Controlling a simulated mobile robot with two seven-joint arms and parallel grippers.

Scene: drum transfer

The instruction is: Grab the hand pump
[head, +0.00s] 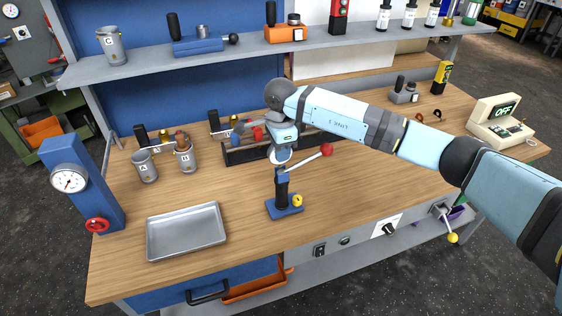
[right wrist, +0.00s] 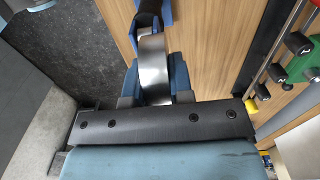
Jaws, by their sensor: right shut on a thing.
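The hand pump (head: 282,190) stands upright on the wooden bench in the head view. It has a blue base, a black body, a yellow part at the base and a lever rising right to a red ball. My right gripper (head: 281,150) is directly above it, pointing down at its top. In the right wrist view the blue fingers of my right gripper (right wrist: 156,92) are closed around a silver rounded part, which looks like the head of the pump (right wrist: 152,60). The gripper hides part of the pump's top. My left gripper is not in view.
An empty metal tray (head: 187,232) lies left of the pump. A dark toolbox (head: 240,157) stands close behind it. Metal cups (head: 145,168) and a blue gauge stand (head: 84,190) are at left, a display unit (head: 499,122) at right. Bench right of the pump is clear.

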